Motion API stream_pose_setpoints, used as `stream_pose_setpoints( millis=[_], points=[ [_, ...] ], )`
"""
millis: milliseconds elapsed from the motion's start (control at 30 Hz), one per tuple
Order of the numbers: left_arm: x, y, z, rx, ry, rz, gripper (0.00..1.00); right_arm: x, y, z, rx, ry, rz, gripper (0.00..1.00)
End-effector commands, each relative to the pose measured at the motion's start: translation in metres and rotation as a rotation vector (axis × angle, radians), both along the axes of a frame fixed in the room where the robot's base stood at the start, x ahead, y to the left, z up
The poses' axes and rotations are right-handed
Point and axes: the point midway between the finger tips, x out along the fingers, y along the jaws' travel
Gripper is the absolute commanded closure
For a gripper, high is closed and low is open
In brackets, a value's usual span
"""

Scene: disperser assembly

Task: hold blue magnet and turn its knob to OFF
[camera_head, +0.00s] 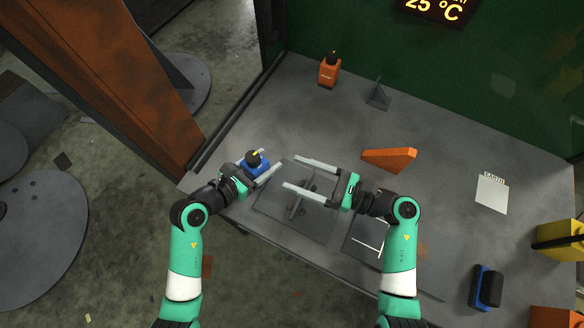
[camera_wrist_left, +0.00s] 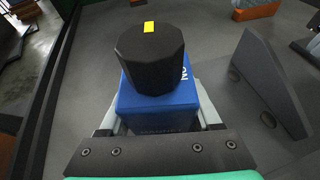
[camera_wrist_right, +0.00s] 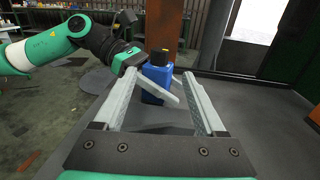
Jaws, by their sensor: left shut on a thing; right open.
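The blue magnet (camera_head: 262,169) stands upright at the left part of the table, with a black knob (camera_head: 253,159) on top. In the left wrist view the knob (camera_wrist_left: 151,58) bears a yellow mark, and the letters "ON" show on the blue body (camera_wrist_left: 160,108) beside it. My left gripper (camera_head: 262,172) is shut on the magnet's blue body. My right gripper (camera_head: 293,174) is open and empty, to the right of the magnet, its fingers pointing towards it. In the right wrist view the magnet (camera_wrist_right: 156,80) appears beyond the open fingers, apart from them.
A dark plate (camera_head: 290,222) lies under the right gripper. An orange magnet (camera_head: 329,70) stands at the back, near a grey bracket (camera_head: 377,95). An orange wedge (camera_head: 388,159) and a white card (camera_head: 492,193) lie to the right. Another blue-and-black object (camera_head: 486,287) lies at front right.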

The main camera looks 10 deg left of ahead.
Motion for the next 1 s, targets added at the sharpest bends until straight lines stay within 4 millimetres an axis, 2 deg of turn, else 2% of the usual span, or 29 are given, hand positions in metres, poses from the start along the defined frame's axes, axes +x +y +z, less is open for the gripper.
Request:
stream_pose_setpoints(
  millis=[200,233,400,667,767,1000],
  points=[
    [0.0,0.0,0.0,-0.001,0.001,-0.001,1.0,0.0,0.0,0.0,0.0,0.0,0.0,0.27],
    [0.0,0.0,0.0,-0.001,0.001,-0.001,0.3,0.0,0.0,0.0,0.0,0.0,0.0,0.27],
    [0.0,0.0,0.0,0.0,0.0,0.0,0.0,0.0,0.001,0.0,0.0,0.0,0.0,0.27],
    [-0.001,0.001,0.0,0.0,0.0,0.0,0.0,0.0,0.001,0.0,0.0,0.0,0.0,0.27],
    [-0.007,0.005,0.004,0.0,-0.001,0.002,0.0,0.0,0.001,0.0,0.0,0.0,0.0,0.27],
    [-0.048,0.031,0.024,0.0,-0.002,0.006,0.0,0.0,0.001,0.0,0.0,0.0,0.0,0.27]
  ],
)
